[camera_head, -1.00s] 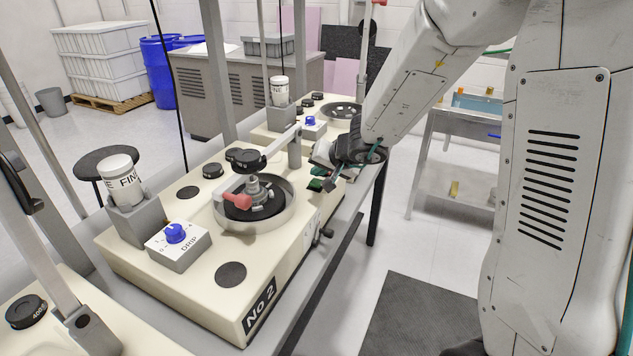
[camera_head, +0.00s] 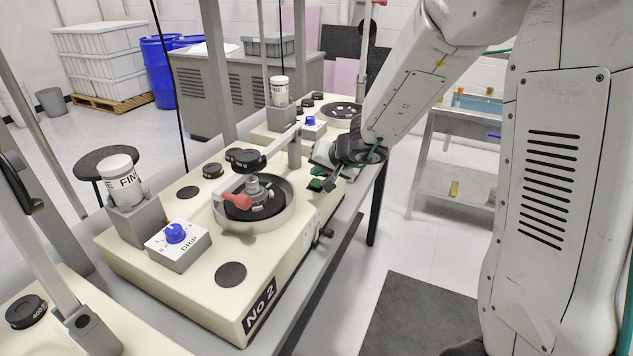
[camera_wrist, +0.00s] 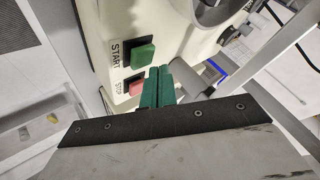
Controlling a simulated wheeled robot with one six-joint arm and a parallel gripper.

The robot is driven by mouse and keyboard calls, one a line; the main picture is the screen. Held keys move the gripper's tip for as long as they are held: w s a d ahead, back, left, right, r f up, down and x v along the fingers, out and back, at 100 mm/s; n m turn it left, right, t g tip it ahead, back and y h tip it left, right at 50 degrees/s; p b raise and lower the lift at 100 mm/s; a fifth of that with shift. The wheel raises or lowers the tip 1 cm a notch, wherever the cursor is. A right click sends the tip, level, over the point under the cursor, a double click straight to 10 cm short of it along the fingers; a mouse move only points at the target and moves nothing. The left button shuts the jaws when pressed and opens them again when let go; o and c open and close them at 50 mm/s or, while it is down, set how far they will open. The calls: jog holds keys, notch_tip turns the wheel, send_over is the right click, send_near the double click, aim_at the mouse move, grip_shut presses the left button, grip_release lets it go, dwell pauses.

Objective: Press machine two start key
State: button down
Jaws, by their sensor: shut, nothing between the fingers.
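Machine two (camera_head: 225,300), a cream bench unit marked No 2, stands in the middle of the head view. In the wrist view, the green start key (camera_wrist: 143,55) sits on the machine's cream front beside the word START. The red stop key (camera_wrist: 136,86) is just below it and partly hidden. My gripper (camera_wrist: 159,74) shows shut and empty, its green fingers together, close to the right of both keys. I cannot tell whether the fingertips touch the start key. In the head view my wrist hangs at the machine's far right end and hides the keys partly.
A round bowl (camera_head: 285,215) with a red-handled fixture and a drip control (camera_head: 180,258) sit on machine two's top. Another machine (camera_head: 265,132) stands behind. A grey metal stand (camera_head: 440,185) is to the right. Floor between bench and stand is clear.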

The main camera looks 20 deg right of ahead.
jog(key=shift+f, duration=0.2)
jog(key=shift+f, duration=0.25)
